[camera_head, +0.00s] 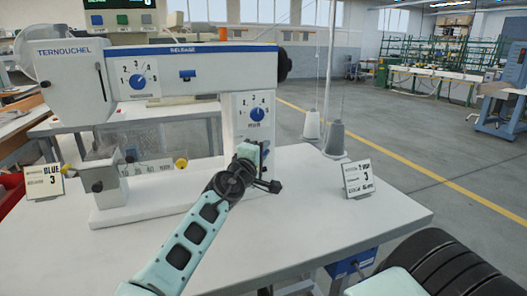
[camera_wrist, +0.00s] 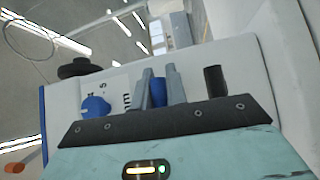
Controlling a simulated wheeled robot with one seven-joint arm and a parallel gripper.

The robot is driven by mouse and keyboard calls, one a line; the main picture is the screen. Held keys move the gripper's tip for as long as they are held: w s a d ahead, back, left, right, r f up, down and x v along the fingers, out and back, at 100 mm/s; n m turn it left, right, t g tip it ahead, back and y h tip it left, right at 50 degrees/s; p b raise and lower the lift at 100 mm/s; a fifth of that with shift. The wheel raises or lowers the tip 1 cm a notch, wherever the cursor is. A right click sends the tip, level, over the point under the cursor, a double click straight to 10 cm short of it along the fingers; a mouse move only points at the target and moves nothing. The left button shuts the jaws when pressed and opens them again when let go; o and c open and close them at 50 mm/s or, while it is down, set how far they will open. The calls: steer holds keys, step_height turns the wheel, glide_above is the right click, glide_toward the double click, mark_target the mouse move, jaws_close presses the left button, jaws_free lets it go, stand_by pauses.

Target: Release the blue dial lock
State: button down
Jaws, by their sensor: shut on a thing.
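A white machine (camera_head: 170,80) marked TERNOUCHEL stands on the table. Its right column has a blue dial (camera_head: 257,114) with a numbered scale; this dial also shows in the wrist view (camera_wrist: 96,107). A second blue dial (camera_head: 137,83) is on the upper left of the machine. My gripper (camera_wrist: 160,88) is at the column, just below the right dial. Its fingers are shut on a blue knob (camera_wrist: 158,93), seen between them in the wrist view. In the head view my gripper hides this knob.
A black knob (camera_wrist: 214,80) sticks out close to the fingers. A black handwheel (camera_head: 283,64) is at the machine's right end. Printed cards stand at left (camera_head: 44,182) and right (camera_head: 358,179). Thread cones (camera_head: 335,140) stand behind. The table's front right (camera_head: 330,225) is clear.

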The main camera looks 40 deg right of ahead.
steer(key=m+h+b, duration=0.1)
steer(key=b, duration=0.1)
steer(key=shift+f+b, duration=0.3)
steer(key=shift+b, duration=0.05)
steer(key=shift+r, duration=0.1)
steer(key=c, duration=1.4)
jaws_free()
steer(key=v, duration=1.7)
steer(key=shift+a+b, duration=0.15)
steer(key=shift+b, duration=0.3)
